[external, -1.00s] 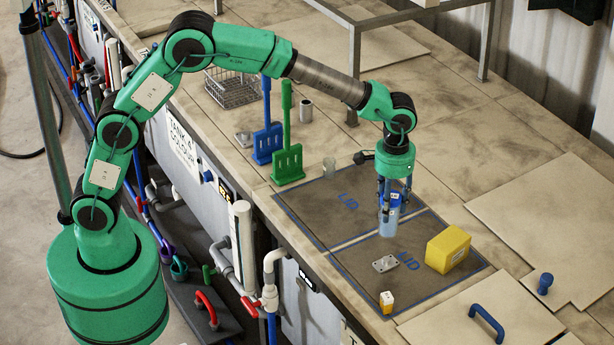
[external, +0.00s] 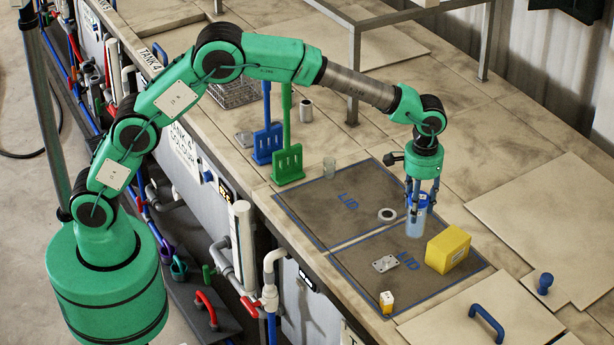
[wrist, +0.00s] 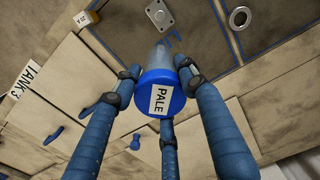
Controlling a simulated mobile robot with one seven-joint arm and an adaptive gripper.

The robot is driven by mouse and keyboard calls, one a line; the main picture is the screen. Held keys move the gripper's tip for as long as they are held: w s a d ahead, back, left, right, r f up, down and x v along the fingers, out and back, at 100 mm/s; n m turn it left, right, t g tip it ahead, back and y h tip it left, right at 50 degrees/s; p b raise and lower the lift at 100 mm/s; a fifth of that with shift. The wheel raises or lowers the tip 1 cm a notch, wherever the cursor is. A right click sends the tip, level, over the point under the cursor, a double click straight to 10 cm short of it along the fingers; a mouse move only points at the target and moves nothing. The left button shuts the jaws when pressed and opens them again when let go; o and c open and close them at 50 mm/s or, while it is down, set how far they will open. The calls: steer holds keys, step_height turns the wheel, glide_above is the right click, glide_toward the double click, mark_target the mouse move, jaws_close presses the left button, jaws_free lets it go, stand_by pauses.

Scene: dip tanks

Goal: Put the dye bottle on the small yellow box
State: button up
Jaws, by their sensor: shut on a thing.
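The dye bottle (external: 414,224) is clear blue with a blue cap, labelled PALE in the wrist view (wrist: 160,95). My gripper (external: 419,203) is shut on it at the cap, three fingers around it. The bottle hangs upright, close to the larger yellow box (external: 447,250) in the external view. The small yellow box (external: 387,306), with a pale top, stands at the near edge of the dark lid panel, left of and nearer than the bottle. It also shows at the top left of the wrist view (wrist: 81,18).
A glass (external: 329,167) and green paddle (external: 288,150) stand further back. A blue handle (external: 487,322) and blue knob (external: 545,283) rise from panels at right.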

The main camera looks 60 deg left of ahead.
steer(key=w+d+p, duration=0.1)
steer(key=w+d, duration=0.3)
steer(key=w, duration=0.3)
steer(key=shift+w+f, duration=0.3)
steer(key=shift+f, duration=0.1)
steer(key=shift+f+p, duration=0.6)
steer(key=shift+f, duration=1.15)
steer(key=shift+f, duration=0.15)
steer(key=o, duration=1.3)
steer(key=shift+o, duration=0.2)
step_height(320, 180, up, 12)
steer(key=b, duration=0.1)
